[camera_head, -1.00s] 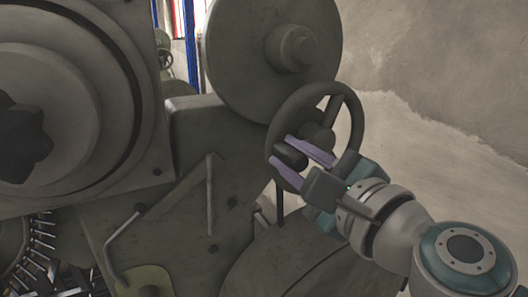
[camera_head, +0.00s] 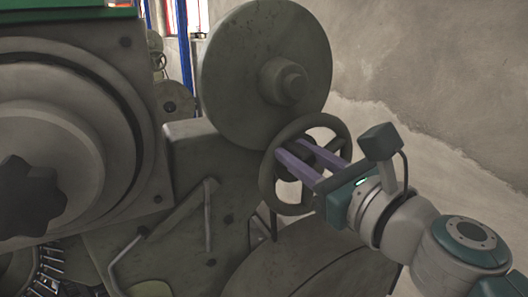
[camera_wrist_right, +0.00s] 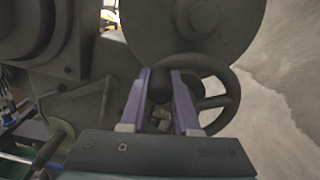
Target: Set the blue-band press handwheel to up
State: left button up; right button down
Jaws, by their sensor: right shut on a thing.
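The handwheel (camera_head: 267,183) is a dark grey ring on the press, below a large round disc; it also shows in the right wrist view (camera_wrist_right: 232,88). My right gripper (camera_head: 295,146) reaches it from the right, with two purple fingers across the wheel's face. In the right wrist view, the fingers (camera_wrist_right: 160,78) stand on either side of a dark knob (camera_wrist_right: 160,88) at the wheel and are shut on it. The fingers and wrist hide part of the hub and spokes. I see no blue band on this press. My left gripper is out of view.
The large disc (camera_head: 250,75) stands just above the wheel. The press body (camera_head: 190,170), with a star-shaped knob (camera_head: 30,195), fills the left. A rounded dark housing (camera_head: 300,262) lies below. A bare wall (camera_head: 440,70) is at the right.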

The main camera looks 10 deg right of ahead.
jog(key=shift+d, duration=0.1)
dwell(0.3)
jog(key=c, duration=0.7)
grip_release()
jog(key=shift+o, duration=0.2)
jog(key=b+v, duration=0.1)
jog(key=v, duration=0.9)
jog(key=shift+r, duration=0.1)
